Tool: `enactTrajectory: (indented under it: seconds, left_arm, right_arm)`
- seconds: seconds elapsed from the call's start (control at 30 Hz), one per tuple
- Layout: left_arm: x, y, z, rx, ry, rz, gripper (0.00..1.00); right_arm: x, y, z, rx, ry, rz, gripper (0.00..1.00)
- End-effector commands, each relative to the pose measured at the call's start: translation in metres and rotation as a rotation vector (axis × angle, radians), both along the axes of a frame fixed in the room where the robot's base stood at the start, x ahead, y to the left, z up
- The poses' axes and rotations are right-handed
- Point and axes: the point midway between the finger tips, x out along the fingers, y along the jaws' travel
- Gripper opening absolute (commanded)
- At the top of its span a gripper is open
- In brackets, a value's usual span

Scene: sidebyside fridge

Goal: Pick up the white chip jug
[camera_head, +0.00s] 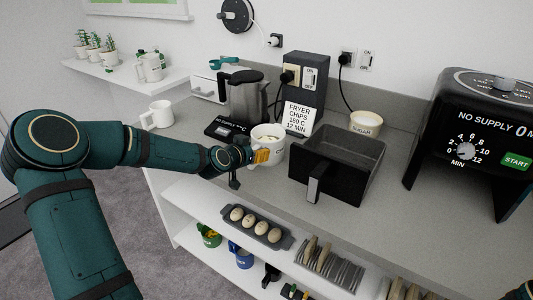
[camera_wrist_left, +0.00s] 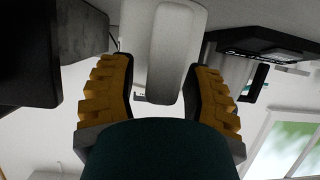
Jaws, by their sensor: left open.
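The white chip jug (camera_head: 276,148) stands upright on the grey counter, between the kettle and the black fryer drawer. Part of its lettering is hidden by my left gripper (camera_head: 258,156), which is at its near side with yellow finger pads. In the left wrist view the open fingers (camera_wrist_left: 160,82) lie on either side of a white upright bar, which looks like the jug's handle (camera_wrist_left: 176,50). Gaps show beside the bar, mostly on its left; contact on the right is hard to tell.
A black fryer drawer (camera_head: 338,162) stands close right of the jug, with a kettle (camera_head: 247,98) and black scale (camera_head: 226,129) to the left. A white mug (camera_head: 158,115) is further left. Below the counter edge, a shelf holds an egg tray (camera_head: 274,236) and a rack (camera_head: 331,269).

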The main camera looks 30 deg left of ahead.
Motion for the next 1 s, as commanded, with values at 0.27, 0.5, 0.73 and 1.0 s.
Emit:
enactTrajectory:
  seconds: [0.27,0.5,0.73,1.0]
  left_arm:
    - [0.000,0.000,0.000,0.000,0.000,0.000,0.00]
    - [0.000,0.000,0.001,0.001,-0.002,0.000,0.00]
    - [0.000,0.000,0.014,0.004,-0.004,0.000,0.00]
    - [0.000,0.000,0.067,0.006,-0.005,0.001,0.00]
  right_arm:
    - [0.000,0.000,0.000,0.000,0.000,0.000,0.47]
    - [0.000,0.000,0.000,0.000,0.000,0.000,0.47]
    - [-0.001,0.000,0.004,0.000,0.001,0.000,0.47]
    - [-0.003,0.000,0.018,0.001,0.008,0.002,0.47]
